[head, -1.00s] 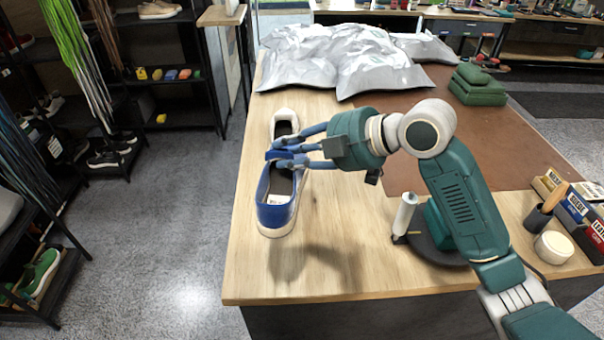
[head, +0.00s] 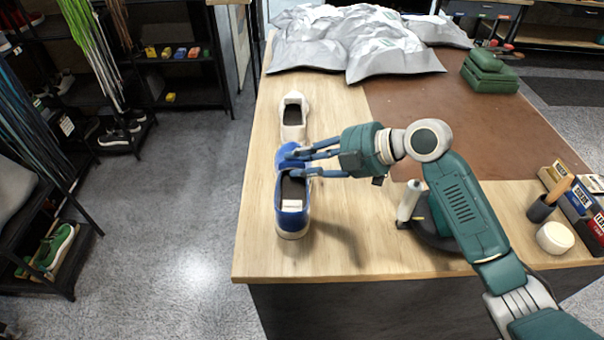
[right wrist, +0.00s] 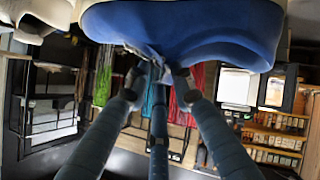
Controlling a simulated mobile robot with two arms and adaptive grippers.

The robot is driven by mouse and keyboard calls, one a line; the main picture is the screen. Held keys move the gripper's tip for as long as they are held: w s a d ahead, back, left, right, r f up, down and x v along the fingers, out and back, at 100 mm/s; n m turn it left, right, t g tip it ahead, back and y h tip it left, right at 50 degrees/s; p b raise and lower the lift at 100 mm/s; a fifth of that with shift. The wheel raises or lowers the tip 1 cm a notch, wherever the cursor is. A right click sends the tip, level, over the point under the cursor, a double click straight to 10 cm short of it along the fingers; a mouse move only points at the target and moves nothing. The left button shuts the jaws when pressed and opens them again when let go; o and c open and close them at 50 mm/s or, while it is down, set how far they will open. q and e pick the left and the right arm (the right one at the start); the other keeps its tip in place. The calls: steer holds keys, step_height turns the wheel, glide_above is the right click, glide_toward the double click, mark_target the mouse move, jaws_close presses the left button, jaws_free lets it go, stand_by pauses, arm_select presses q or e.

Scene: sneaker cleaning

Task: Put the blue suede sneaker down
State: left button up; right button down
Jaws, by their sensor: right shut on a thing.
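The blue suede sneaker (head: 290,219) has a white sole and hangs near the left edge of the wooden workbench (head: 390,259). A shadow lies on the bench to the sneaker's right; I cannot tell the exact gap below the sole. My left gripper is not in view.
A white sneaker (head: 293,118) stands just behind the blue one. Grey crumpled bags (head: 350,45) lie at the back. The front bench is clear.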

mark_target(302, 191)
steer(key=shift+f+p, duration=0.55)
steer(key=shift+f, duration=2.2)
steer(key=c, duration=1.5)
jaws_free()
steer(key=shift+f, duration=0.1)
steer(key=b+v, duration=0.3)
steer(key=v, duration=0.9)
